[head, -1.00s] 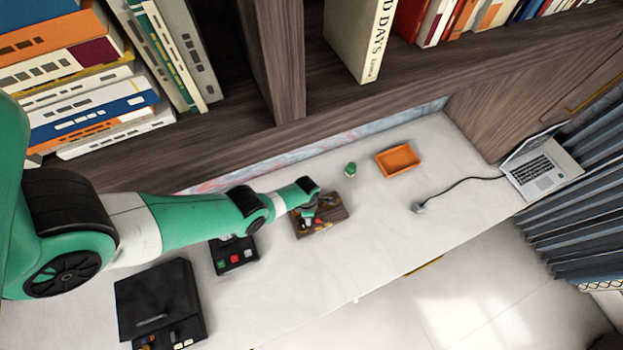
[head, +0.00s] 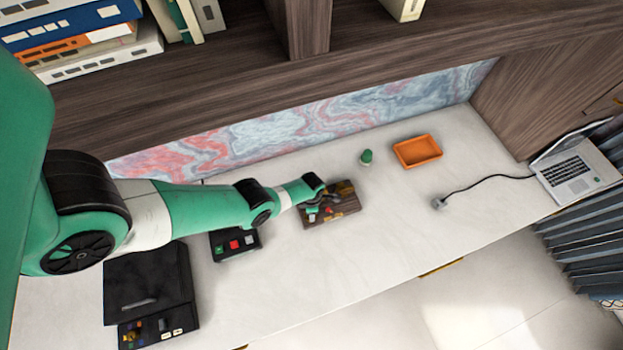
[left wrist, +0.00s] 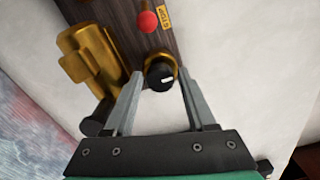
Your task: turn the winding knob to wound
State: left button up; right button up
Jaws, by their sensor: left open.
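The winding knob (left wrist: 160,74) is black with a white mark and a brass-coloured base. It sits on a dark wooden box (head: 346,206), near a red button (left wrist: 148,21) with a yellow STOP label. My left gripper (left wrist: 160,80) is open, with one finger on each side of the knob. I cannot tell whether the fingers touch it. In the head view my left gripper (head: 325,208) is over the box and hides part of it. Any wound label is not readable. My right gripper is not in view.
A brass fitting (left wrist: 88,58) stands on the box beside the left finger. A black device with coloured buttons (head: 235,243) and a larger black case (head: 148,280) lie left. A green object (head: 366,157), an orange tray (head: 417,151) and a laptop (head: 575,175) are to the right.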

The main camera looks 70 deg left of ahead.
pick_arm(q)
jog(key=shift+f, duration=0.25)
jog(key=shift+c, duration=0.3)
grip_shut()
